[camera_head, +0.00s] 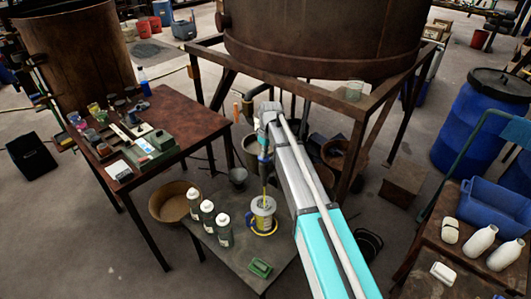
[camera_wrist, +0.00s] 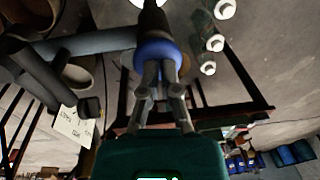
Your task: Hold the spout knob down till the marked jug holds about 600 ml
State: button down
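In the head view my gripper (camera_head: 263,152) is at the end of my outstretched arm, pointing down above the low table. In the wrist view my gripper (camera_wrist: 160,68) has its fingers close together, with their tips against the blue spout knob (camera_wrist: 155,48). The knob also shows as a small blue spot in the head view (camera_head: 263,158). A thin yellow stream (camera_head: 264,186) runs down below it into the pale jug (camera_head: 257,221) with yellow on it. The jug stands upright on the low table. Its liquid level is too small to read.
Three white-capped bottles (camera_head: 208,213) stand left of the jug, with a green item (camera_head: 260,268) at the table's front. A rusty vat (camera_head: 320,35) on a frame stands behind. A cluttered red-brown table (camera_head: 185,117) is at left. A handwritten card (camera_wrist: 75,127) shows in the wrist view.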

jog(key=shift+r+p, duration=0.7)
jog(key=shift+p, duration=0.45)
jog(key=r+p, duration=0.3)
jog(key=shift+w+d, duration=0.1)
jog(key=shift+d, duration=0.2)
notch_tip(320, 180, up, 9)
jog(key=d+p, duration=0.1)
jog(key=p, duration=0.8)
jog(key=shift+w+r, duration=0.2)
jog(key=s+d+f+m+b, duration=0.2)
jog(key=s+d+m, duration=0.3)
jog(key=s+d, duration=0.5)
jog(key=s+d+f+m+h+b, duration=0.1)
jog(key=s+d+m, duration=0.4)
jog(key=s+d, duration=0.6)
jog(key=s+f+b, duration=0.1)
jog(key=s, duration=0.4)
jog(key=shift+f, duration=0.2)
dwell(0.6)
jog(key=c, duration=1.3)
grip_release()
jog(key=shift+c, duration=0.2)
